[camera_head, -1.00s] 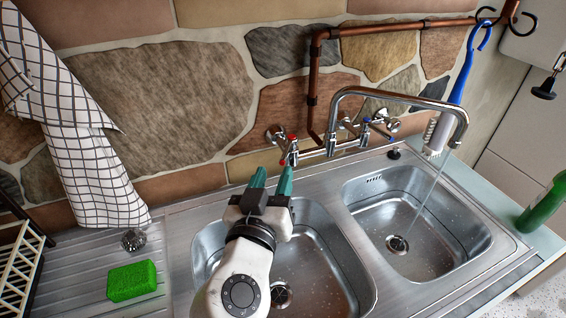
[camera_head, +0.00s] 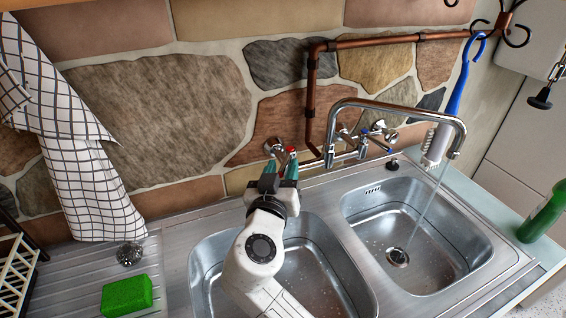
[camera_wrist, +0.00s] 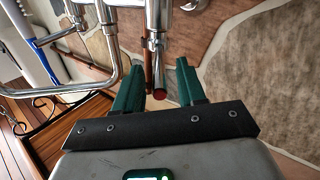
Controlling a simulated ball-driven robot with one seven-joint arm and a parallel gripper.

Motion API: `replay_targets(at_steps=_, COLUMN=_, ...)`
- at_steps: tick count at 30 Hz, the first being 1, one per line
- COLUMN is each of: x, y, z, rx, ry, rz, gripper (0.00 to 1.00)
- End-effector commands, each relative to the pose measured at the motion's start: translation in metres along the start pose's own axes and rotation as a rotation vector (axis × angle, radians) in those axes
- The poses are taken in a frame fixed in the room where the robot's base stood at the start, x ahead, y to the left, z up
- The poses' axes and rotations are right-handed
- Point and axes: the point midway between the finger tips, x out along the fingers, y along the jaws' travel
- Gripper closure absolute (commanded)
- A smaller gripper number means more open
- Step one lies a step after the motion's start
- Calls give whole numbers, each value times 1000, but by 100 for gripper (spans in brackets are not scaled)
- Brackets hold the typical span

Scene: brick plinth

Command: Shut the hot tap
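The hot tap's red-marked handle (camera_head: 291,151) is on the left of the chrome mixer (camera_head: 345,156) against the stone wall. In the wrist view the handle, with its dark red end (camera_wrist: 158,94), points down between my fingers. My gripper (camera_head: 281,171) is at the handle above the left basin's back edge. Its two green fingers are open around the handle (camera_wrist: 158,82), with gaps on both sides. Water (camera_head: 427,208) runs from the curved spout (camera_head: 440,115) into the right basin.
The blue-marked cold handle (camera_head: 365,131) is to the right. A copper pipe (camera_head: 311,100) runs up the wall. A blue-handled brush (camera_head: 457,95) hangs by the spout. A checked towel (camera_head: 85,170), green sponge (camera_head: 127,295) and scourer (camera_head: 129,254) are on the left; a green bottle (camera_head: 542,215) is right.

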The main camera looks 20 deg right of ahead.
Motion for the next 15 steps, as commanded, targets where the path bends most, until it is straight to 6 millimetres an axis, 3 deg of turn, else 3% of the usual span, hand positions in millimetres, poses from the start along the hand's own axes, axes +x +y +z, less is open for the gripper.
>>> replay_targets(at_steps=4, x=10, y=0, z=0, rx=-1, ry=0, rz=0, gripper=60)
replay_targets(at_steps=13, x=12, y=0, z=0, rx=0, ry=0, rz=0, gripper=60)
replay_targets(at_steps=15, x=12, y=0, z=0, rx=0, ry=0, rz=0, gripper=66)
